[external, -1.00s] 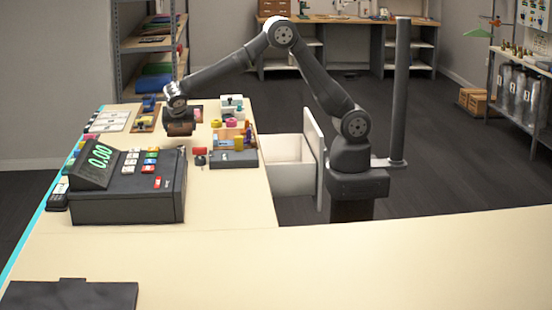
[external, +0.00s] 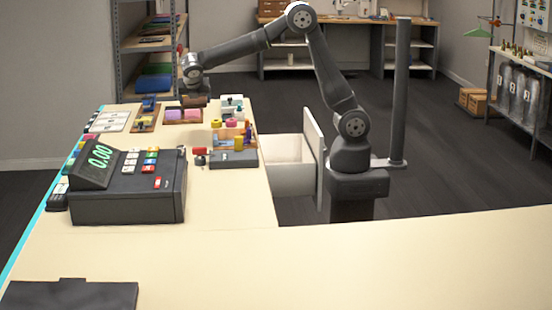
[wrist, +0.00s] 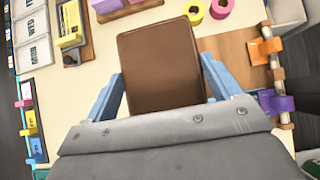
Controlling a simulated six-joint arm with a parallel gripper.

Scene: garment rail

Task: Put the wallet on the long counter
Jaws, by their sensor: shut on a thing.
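The brown wallet (wrist: 162,62) is between the two blue fingers of my gripper (wrist: 160,85), which is shut on it. In the external view, the wallet (external: 194,101) shows as a small dark brown shape below my gripper (external: 192,85), over the far end of the pale counter (external: 225,205). The wallet appears to be held above the counter top; the exact gap is hard to tell. In the wrist view, the wallet covers part of the counter below it.
A cash register (external: 128,190) stands on the counter. A pink-block tray (external: 183,116), a tray of colored items (external: 235,140) and white cards (external: 108,122) are near the far end. A dark flat board (external: 70,294) lies at front left.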

